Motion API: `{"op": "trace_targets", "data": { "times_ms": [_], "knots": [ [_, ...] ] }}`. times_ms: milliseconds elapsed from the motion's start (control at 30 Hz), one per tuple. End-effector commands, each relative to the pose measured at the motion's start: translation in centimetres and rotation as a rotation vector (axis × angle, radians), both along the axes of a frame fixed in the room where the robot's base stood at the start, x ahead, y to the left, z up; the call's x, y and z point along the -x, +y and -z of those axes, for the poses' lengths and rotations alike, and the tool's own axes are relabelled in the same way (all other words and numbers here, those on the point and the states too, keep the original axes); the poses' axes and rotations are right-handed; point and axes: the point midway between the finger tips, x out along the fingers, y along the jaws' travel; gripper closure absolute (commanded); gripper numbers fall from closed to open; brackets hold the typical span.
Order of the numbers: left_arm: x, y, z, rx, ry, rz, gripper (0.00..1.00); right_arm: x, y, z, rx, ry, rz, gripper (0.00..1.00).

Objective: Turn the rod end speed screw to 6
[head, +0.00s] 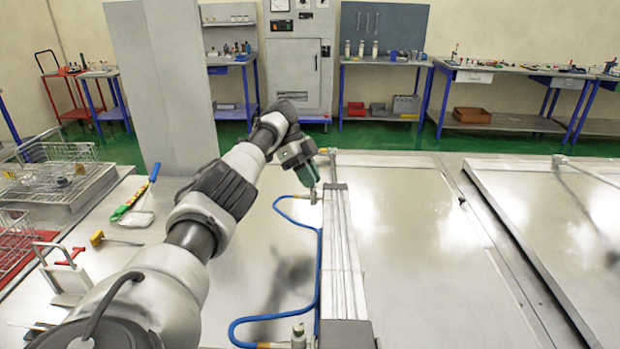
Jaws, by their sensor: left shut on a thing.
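A long pneumatic cylinder (343,255) lies on the shiny metal lid, running away from me. A small metal fitting (313,197) stands at its far end on the left side, where the blue hose (285,207) joins. My left gripper (313,186) points down at this fitting and is shut on its top, where the speed screw is. The fingers hide the screw, and its number marks are too small to read. A second fitting (298,336) stands at the near end of the cylinder. My right gripper is not in view.
A second metal lid (560,230) lies to the right, across a dark gap. On the left are a wire basket (55,165), a screwdriver (137,192) and a clamp-like tool (62,275). Workbenches (480,70) and a grey cabinet (297,75) stand at the back.

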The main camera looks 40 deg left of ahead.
Motion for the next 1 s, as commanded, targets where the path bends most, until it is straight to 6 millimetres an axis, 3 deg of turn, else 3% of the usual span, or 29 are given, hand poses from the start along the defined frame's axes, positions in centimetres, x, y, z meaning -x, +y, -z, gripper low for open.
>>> {"op": "trace_targets", "data": {
  "times_ms": [167, 200, 267, 633, 733, 833, 1000],
  "knots": [
    [0.0, 0.1, -0.1, -0.002, -0.003, -0.002, 1.00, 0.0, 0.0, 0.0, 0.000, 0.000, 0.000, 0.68],
    [0.0, 0.1, -0.1, -0.002, -0.003, -0.002, 0.81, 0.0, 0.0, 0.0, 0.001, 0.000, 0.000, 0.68],
    [0.0, 0.1, -0.1, -0.002, -0.003, -0.002, 0.75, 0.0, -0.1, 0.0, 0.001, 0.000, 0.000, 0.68],
    [-0.1, 0.0, -0.7, -0.001, -0.005, -0.002, 0.75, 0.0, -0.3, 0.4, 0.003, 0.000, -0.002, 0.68],
    [-0.1, 0.1, -2.0, -0.001, -0.007, -0.002, 0.75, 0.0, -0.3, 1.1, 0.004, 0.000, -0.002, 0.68],
    [0.0, 0.1, -4.8, -0.002, -0.007, -0.003, 0.75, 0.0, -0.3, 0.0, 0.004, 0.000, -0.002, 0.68],
    [-0.3, -2.4, -5.6, -0.005, -0.003, 0.004, 0.75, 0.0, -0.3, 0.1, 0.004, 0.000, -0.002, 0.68]
  ]
}}
